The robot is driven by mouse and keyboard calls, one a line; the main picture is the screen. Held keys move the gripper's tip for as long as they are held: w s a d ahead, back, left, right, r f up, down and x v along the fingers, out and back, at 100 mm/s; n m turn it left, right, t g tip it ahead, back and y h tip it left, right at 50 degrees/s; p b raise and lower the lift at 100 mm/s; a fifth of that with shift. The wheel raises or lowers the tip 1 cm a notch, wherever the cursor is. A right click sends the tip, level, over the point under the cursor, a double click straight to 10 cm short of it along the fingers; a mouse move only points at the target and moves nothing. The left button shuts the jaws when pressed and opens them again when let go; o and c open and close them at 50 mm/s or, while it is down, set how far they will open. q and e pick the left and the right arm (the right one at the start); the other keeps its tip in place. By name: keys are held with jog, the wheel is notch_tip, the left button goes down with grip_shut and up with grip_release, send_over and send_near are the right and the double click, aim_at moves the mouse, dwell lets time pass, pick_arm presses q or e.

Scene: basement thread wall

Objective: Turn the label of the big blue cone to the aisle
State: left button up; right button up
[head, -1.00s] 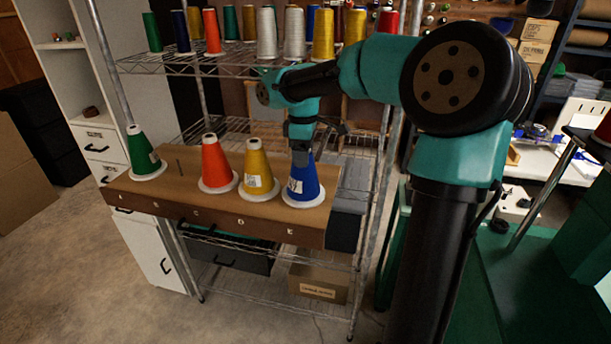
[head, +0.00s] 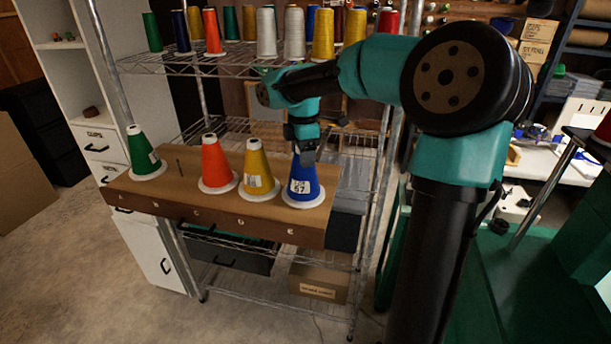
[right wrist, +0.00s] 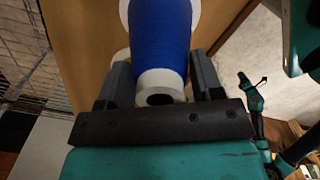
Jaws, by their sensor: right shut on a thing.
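The big blue cone (head: 305,172) stands upright on its white base at the right end of the brown peg board (head: 205,206). Its white label (head: 300,187) shows almost whole in the head view, facing the front and slightly left. My right gripper (head: 305,156) is shut on the top of the blue cone. In the right wrist view, the two fingers (right wrist: 160,84) flank the blue cone (right wrist: 160,35) near its white tip; no label shows there. My left gripper is not in view.
A yellow cone (head: 258,166) stands close left of the blue one, then an orange cone (head: 214,160) and, further left, a green cone (head: 141,150). Wire shelf posts (head: 378,210) rise to the right.

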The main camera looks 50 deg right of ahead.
jog(key=shift+f, duration=0.2)
dwell(0.3)
jog(key=o, duration=1)
jog(key=shift+c, duration=0.2)
jog(key=shift+r, duration=0.1)
notch_tip(320, 180, up, 17)
jog(key=shift+r, duration=0.1)
